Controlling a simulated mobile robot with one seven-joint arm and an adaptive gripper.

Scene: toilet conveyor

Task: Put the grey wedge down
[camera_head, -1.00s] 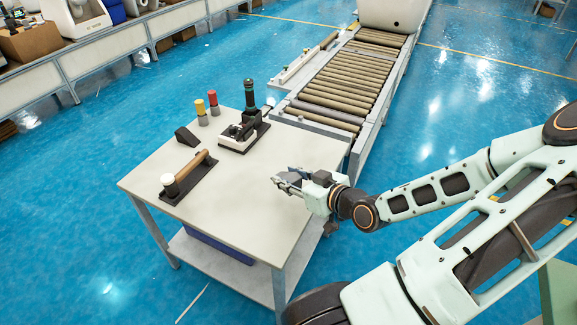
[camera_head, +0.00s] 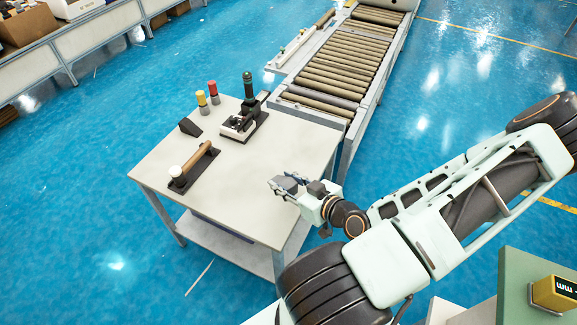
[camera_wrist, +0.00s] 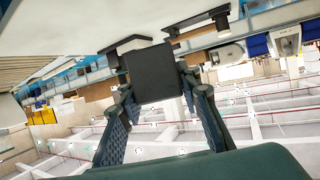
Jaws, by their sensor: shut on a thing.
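My gripper (camera_head: 284,185) is at the right front edge of the white-topped table (camera_head: 240,185) in the head view. Its fingers are shut on the grey wedge (camera_head: 288,183), which looks small and partly hidden between them. In the wrist view the grey wedge (camera_wrist: 153,72) shows as a dark, square-looking face between the two fingertips (camera_wrist: 155,92). The wedge appears apart from the tabletop, but its exact height cannot be told.
A black wedge-shaped block (camera_head: 190,126), a wooden-handled tool on a dark base (camera_head: 195,160), yellow (camera_head: 201,98) and red (camera_head: 213,88) capped pieces, and a black-and-white device (camera_head: 243,122) stand on the table. A roller conveyor (camera_head: 335,75) adjoins behind. The table's front middle is clear.

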